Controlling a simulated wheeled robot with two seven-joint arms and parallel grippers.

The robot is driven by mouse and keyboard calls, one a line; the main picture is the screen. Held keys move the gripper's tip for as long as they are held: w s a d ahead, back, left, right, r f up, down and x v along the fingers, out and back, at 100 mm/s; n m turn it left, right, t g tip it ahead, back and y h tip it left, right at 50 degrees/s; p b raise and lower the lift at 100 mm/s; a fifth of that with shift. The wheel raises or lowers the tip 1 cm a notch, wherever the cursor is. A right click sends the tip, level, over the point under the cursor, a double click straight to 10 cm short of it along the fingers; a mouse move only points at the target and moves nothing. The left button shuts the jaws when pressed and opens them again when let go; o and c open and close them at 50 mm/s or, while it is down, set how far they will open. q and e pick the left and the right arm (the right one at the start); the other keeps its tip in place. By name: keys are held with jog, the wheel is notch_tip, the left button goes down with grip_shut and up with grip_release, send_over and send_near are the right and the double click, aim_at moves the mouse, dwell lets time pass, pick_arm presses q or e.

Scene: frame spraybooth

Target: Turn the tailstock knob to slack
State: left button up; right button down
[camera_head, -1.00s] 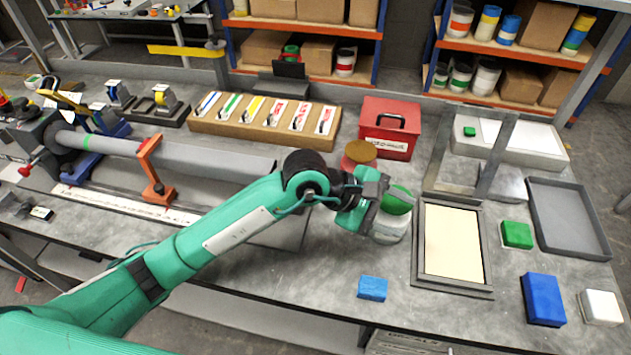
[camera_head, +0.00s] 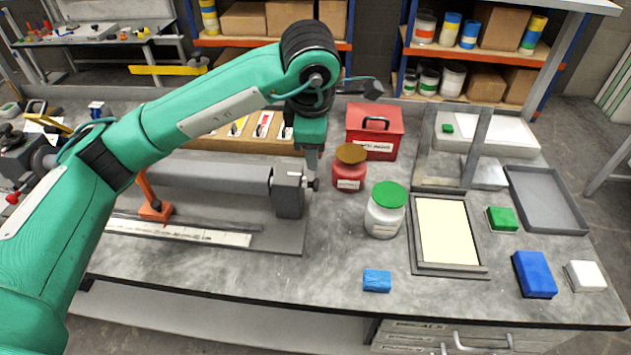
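The tailstock (camera_head: 289,196) is a grey block at the right end of the long grey tube (camera_head: 215,178). A small knob (camera_head: 313,183) sticks out of its upper right side. My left gripper (camera_head: 312,163) points down from above, its tips just over the knob and the tailstock's top. Whether the tips touch the knob, and how far apart they are, I cannot tell. My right gripper is not in view.
A red jar (camera_head: 349,170) with a brown lid stands close right of the tailstock. Beyond are a green-lidded jar (camera_head: 386,212), a red box (camera_head: 374,133) and a framed panel (camera_head: 448,235). The bench front holds a blue block (camera_head: 377,281).

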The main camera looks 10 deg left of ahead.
pick_arm(q)
jog(key=p, duration=0.2)
send_over(316, 182)
jog(key=s, duration=0.1)
jog(key=f, duration=0.7)
jog(key=shift+s+f, duration=0.2)
jog(key=shift+f, duration=0.2)
jog(key=p+x, duration=0.1)
jog(key=x, duration=0.3)
jog(key=shift+w+f, duration=0.2)
jog(key=shift+f, duration=0.45)
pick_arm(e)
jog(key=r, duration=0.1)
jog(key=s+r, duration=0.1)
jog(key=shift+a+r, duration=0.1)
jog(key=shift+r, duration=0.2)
